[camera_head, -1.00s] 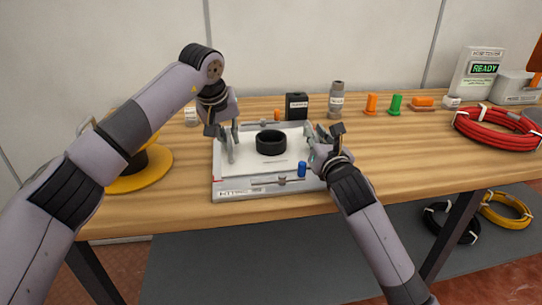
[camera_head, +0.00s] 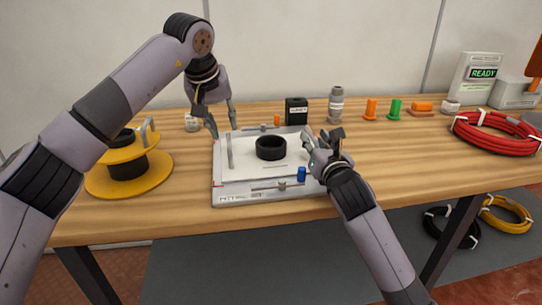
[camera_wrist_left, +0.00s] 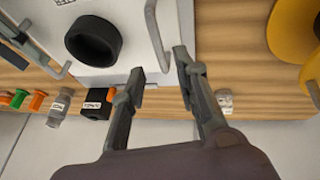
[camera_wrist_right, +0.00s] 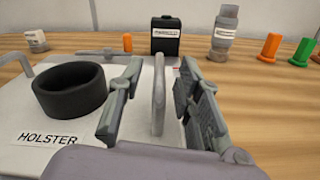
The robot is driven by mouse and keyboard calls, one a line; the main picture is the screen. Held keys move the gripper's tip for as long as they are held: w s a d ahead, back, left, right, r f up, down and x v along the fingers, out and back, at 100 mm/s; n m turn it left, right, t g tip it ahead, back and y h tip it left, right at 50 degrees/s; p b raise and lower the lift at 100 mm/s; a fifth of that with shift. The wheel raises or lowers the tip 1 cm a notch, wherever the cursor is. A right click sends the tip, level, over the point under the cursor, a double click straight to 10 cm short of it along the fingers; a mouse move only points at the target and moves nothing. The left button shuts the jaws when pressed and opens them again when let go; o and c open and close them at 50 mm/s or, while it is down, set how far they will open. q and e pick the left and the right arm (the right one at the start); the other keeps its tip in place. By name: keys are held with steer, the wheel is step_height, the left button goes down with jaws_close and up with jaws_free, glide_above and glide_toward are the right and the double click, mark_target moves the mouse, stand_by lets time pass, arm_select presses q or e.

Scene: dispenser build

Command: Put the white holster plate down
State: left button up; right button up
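The white holster plate (camera_head: 243,167) lies flat on the grey kit tray (camera_head: 228,199), with a black ring (camera_head: 270,147) on it. Its HOLSTER label shows in the right wrist view (camera_wrist_right: 47,138). My left gripper (camera_head: 222,127) is open and empty, above and behind the plate's left handle (camera_head: 229,150); that handle also shows beyond the fingertips in the left wrist view (camera_wrist_left: 155,35). My right gripper (camera_head: 325,138) is open at the plate's right side. In the right wrist view, the right handle (camera_wrist_right: 158,95) stands between its spread fingers, with gaps visible.
A blue peg (camera_head: 301,174) stands at the tray's front right. A yellow spool (camera_head: 105,180) is at left. Behind are a black box (camera_head: 296,110), a grey bottle (camera_head: 336,105) and orange and green pegs (camera_head: 394,108). A red cable coil (camera_head: 495,133) lies at right.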

steer(key=shift+s, duration=0.15)
steer(key=s, duration=0.3)
steer(key=s+d, duration=0.1)
steer(key=s, duration=0.3)
steer(key=s+d, duration=0.1)
steer(key=s, duration=0.3)
steer(key=shift+s+d, duration=0.15)
steer(key=shift+s, duration=0.1)
arm_select(q)
steer(key=v, duration=0.5)
